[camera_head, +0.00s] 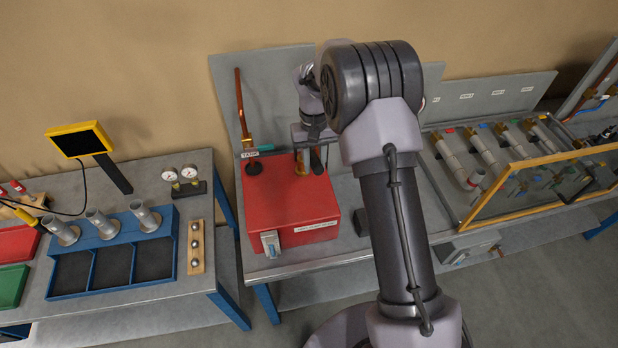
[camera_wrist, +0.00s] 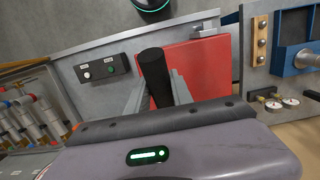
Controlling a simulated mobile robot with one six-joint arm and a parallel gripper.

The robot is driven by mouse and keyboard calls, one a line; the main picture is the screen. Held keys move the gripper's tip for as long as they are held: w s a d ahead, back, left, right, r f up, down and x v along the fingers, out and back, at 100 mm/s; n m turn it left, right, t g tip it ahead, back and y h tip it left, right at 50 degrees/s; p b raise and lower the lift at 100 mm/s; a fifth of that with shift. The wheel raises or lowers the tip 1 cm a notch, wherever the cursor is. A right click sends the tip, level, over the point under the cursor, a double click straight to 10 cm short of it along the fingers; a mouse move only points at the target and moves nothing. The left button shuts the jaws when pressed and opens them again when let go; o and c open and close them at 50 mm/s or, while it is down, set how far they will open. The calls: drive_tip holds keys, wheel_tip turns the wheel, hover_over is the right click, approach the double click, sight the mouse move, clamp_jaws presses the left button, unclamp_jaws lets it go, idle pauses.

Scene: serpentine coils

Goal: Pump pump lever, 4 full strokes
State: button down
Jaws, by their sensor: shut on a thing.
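The red tank box (camera_head: 285,215) stands on the middle bench in the head view. It also shows behind the fingers in the wrist view (camera_wrist: 205,62). My gripper (camera_head: 309,152) is over the back right part of the box. In the wrist view my gripper (camera_wrist: 158,92) has its two grey fingers on either side of a black cylindrical grip (camera_wrist: 154,72), which looks like the pump lever's handle. The fingers are shut on it. The lever's lower part and pivot are hidden, and my arm blocks some of the head view.
A copper pipe (camera_head: 242,105) rises at the box's back left. A yellow-framed clear panel (camera_head: 530,190) with pipes stands at right. A blue tray (camera_head: 120,288) is on the left bench.

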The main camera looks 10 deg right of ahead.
drive_tip(key=shift+s+f+b, duration=0.35)
drive_tip(key=shift+f+b, duration=0.35)
drive_tip(key=shift+f, duration=0.15)
wheel_tip(320, 180, down, 10)
drive_tip(key=s+t+b, duration=0.2)
drive_tip(key=t+b, duration=0.2)
drive_tip(key=b, duration=1.8)
drive_tip(key=shift+t, duration=0.4)
drive_tip(key=shift+r, duration=0.2)
